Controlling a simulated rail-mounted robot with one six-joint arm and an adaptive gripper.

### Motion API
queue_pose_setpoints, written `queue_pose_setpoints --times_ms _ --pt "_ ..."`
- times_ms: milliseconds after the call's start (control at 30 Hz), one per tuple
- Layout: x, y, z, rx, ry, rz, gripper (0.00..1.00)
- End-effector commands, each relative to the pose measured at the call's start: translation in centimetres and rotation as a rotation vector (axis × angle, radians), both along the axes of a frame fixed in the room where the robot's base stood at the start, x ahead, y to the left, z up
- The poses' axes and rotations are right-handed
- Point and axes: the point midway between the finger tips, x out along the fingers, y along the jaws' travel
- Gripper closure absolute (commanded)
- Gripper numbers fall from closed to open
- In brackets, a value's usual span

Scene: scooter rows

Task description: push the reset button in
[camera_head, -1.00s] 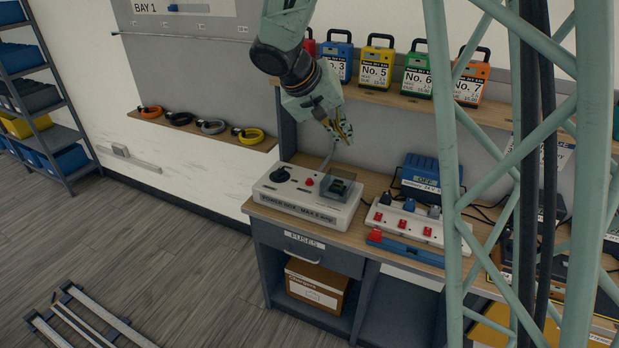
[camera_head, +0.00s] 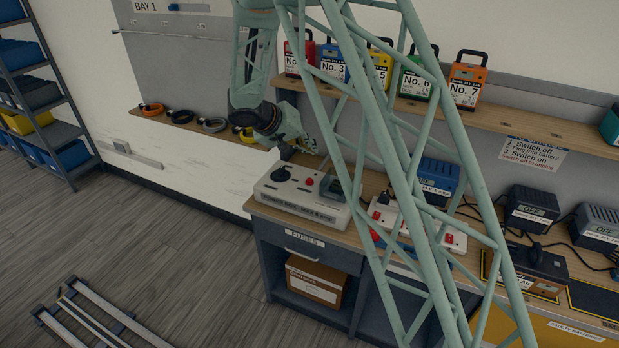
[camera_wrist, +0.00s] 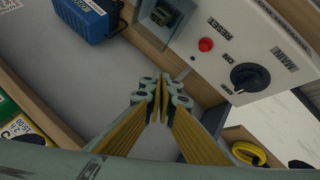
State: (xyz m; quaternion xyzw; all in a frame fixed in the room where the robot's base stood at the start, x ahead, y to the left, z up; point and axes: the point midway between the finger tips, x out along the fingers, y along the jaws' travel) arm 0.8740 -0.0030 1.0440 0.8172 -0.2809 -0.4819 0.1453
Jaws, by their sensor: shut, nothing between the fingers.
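The reset button (camera_wrist: 205,44) is a round red button on the pale power box (camera_wrist: 240,35), beside the word RESET. In the head view the red button (camera_head: 309,181) shows on top of the power box (camera_head: 300,206), between the black knob (camera_head: 281,174) and a dark covered unit (camera_head: 337,190). My gripper (camera_wrist: 158,88) is shut and empty, its fingertips together. In the wrist view the tips are apart from the button, below and left of it. In the head view my gripper (camera_head: 312,148) is above the back of the box. How far the button stands out is unclear.
A white socket strip (camera_head: 455,240) and a blue charger (camera_head: 435,178) stand right of the box. Numbered batteries line the shelf (camera_head: 500,118) above. Coloured rings (camera_head: 212,125) lie on a ledge to the left. My lattice mast crosses the head view.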

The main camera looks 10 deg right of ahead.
Motion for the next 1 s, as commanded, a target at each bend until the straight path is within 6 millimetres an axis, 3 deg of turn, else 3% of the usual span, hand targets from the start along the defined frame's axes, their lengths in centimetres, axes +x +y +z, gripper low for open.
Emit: queue_pose_setpoints --times_ms 300,1000 --pt "1.5 0.9 -1.8 -0.005 -0.016 0.011 1.00" --pt "1.6 1.0 -2.7 -0.006 -0.014 0.012 1.00"
